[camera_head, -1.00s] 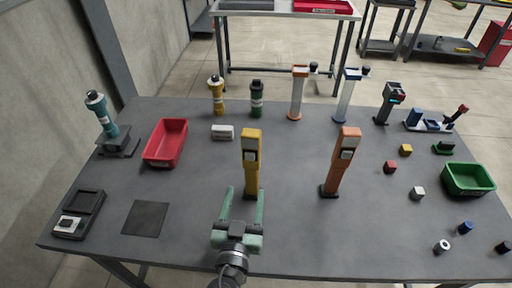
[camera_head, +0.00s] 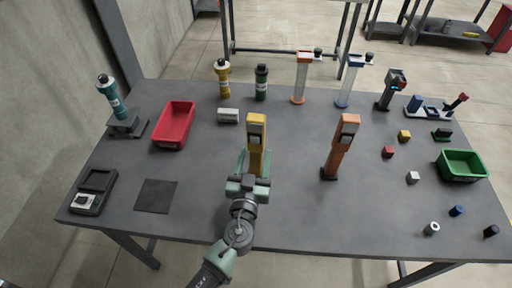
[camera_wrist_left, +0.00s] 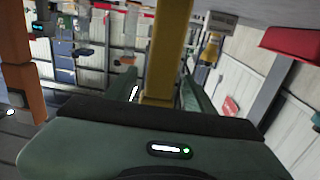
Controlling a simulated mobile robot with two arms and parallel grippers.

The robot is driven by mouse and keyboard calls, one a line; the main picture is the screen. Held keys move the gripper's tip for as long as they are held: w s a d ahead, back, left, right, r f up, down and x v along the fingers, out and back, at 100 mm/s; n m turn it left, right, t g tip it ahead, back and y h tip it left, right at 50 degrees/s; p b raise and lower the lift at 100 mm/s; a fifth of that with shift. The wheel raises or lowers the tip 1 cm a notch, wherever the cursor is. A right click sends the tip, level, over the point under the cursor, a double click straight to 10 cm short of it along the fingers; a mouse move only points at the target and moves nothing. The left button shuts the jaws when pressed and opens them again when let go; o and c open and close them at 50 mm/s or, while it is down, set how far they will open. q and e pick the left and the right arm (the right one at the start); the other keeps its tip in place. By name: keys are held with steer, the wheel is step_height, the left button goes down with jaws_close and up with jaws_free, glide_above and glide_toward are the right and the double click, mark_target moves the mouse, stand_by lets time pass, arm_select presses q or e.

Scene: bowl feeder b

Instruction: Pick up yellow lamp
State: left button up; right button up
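The yellow lamp (camera_head: 256,130) is a tall upright yellow post with a small screen near its top, standing on the grey table. It also fills the upper middle of the left wrist view (camera_wrist_left: 168,50). My left gripper (camera_head: 254,165) is low at the lamp's near side, its green fingers reaching along either side of the post. In the left wrist view the fingers (camera_wrist_left: 163,92) look open around the post. Whether they touch it is hard to tell. The lamp's foot is hidden behind the gripper. My right gripper is not in view.
A similar orange post (camera_head: 341,145) stands to the right. A red bin (camera_head: 174,125) and a white block (camera_head: 228,116) lie left of the lamp. A yellow cylinder (camera_head: 222,80) and a green one (camera_head: 261,84) stand behind. A green bin (camera_head: 461,166) and several small blocks are at right.

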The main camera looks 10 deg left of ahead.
mark_target(255, 128)
arm_select(q)
jaws_close()
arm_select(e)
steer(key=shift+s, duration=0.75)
arm_select(q)
steer(key=shift+r, duration=0.15)
